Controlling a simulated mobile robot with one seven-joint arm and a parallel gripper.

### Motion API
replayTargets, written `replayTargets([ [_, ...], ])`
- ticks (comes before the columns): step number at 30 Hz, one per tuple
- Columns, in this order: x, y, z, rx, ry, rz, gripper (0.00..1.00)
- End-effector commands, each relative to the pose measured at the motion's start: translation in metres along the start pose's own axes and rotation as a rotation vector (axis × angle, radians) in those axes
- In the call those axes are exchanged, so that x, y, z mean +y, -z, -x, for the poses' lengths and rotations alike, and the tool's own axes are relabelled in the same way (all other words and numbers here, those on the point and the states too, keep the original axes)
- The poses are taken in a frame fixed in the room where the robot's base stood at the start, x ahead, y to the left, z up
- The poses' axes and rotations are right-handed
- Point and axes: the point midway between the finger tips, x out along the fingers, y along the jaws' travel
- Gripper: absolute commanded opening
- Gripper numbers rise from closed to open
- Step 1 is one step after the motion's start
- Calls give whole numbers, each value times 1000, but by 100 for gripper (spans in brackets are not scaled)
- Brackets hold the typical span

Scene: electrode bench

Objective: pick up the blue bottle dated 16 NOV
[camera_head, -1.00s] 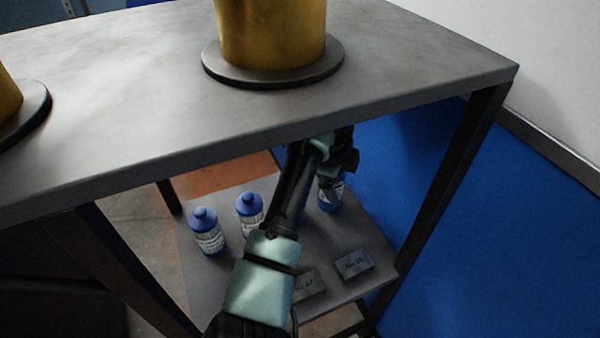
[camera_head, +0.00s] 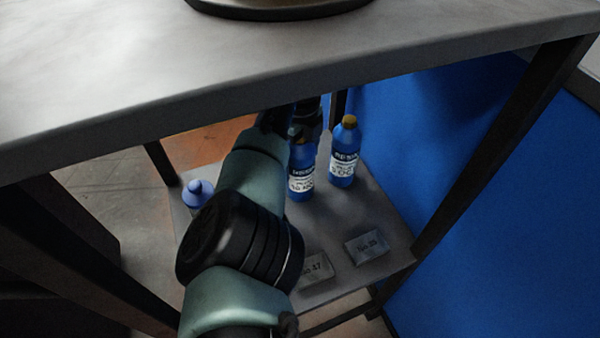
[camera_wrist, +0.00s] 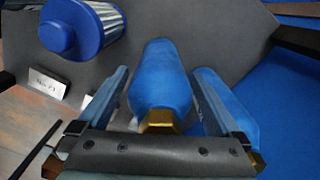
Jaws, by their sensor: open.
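Two blue bottles with gold caps stand on the lower shelf in the head view, a right one (camera_head: 345,158) and a left one (camera_head: 301,176). Both have white labels, but I cannot read a date on either. In the wrist view my gripper (camera_wrist: 158,75) is open, with one finger on each side of a gold-capped blue bottle (camera_wrist: 160,82). I cannot tell whether the fingers touch it. A second gold-capped bottle (camera_wrist: 232,105) is just outside the right finger. In the head view my arm hides most of the gripper.
The upper tabletop (camera_head: 300,65) overhangs the shelf; a dark leg (camera_head: 480,150) stands right.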

Motion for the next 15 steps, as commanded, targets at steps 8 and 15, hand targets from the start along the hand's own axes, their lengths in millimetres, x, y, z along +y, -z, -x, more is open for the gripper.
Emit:
replayTargets([
  [8,0,0,-8,-1,0,0,100],
  [15,0,0,-7,0,0,1,66],
])
